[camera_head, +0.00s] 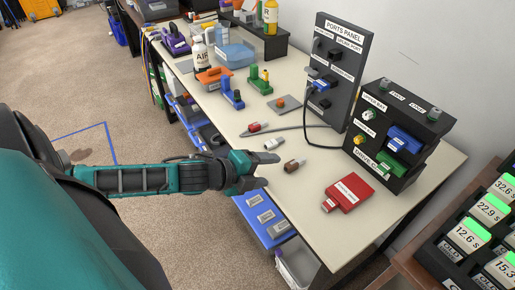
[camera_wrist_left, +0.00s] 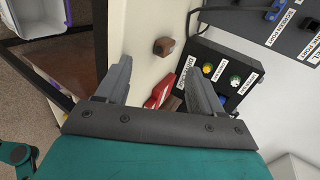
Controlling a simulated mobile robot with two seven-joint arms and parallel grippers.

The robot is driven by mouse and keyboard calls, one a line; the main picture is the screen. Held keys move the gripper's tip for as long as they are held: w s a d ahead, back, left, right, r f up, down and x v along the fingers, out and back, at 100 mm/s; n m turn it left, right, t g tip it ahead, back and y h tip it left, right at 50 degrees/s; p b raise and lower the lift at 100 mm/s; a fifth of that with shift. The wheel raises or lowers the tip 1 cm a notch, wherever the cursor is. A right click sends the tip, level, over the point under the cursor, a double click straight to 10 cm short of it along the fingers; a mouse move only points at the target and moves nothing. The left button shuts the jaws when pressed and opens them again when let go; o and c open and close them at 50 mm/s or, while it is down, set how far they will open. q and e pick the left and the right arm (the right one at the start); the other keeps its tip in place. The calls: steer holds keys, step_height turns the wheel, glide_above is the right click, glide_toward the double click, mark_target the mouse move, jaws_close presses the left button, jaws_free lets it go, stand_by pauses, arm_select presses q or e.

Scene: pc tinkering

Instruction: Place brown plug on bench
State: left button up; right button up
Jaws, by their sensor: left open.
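The brown plug (camera_head: 292,166) lies on the bench (camera_head: 300,205) near its front edge, between a white plug and a red box. It also shows in the left wrist view (camera_wrist_left: 164,46), beyond my fingertips and clear of them. My left gripper (camera_head: 266,171) is at the bench's front edge, just left of the brown plug. Its two fingers stand wide apart with nothing held between them; they show in the left wrist view (camera_wrist_left: 158,76). My right gripper is in neither view.
A white plug (camera_head: 273,144) and a red plug (camera_head: 256,127) lie farther back. A red box (camera_head: 349,192) lies to the right, before a dark module rack (camera_head: 385,178). The ports panel (camera_head: 343,65) stands behind, with a cable.

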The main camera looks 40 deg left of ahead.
arm_select(q)
steer(key=shift+s+a, duration=0.3)
steer(key=shift+s, duration=0.55)
steer(key=p+v, duration=0.4)
steer(key=v, duration=0.9)
stand_by(1.0)
steer(key=d+f+n+y, duration=0.3)
steer(key=f+n, duration=0.4)
steer(key=n, duration=0.4)
steer(key=w+d+f+n+h, duration=0.1)
steer(key=w+d+f+n, duration=0.1)
steer(key=d+f+n, duration=0.2)
steer(key=d+n, duration=0.3)
steer(key=d, duration=0.5)
steer(key=shift+n+g, duration=0.3)
steer(key=shift+g, duration=0.1)
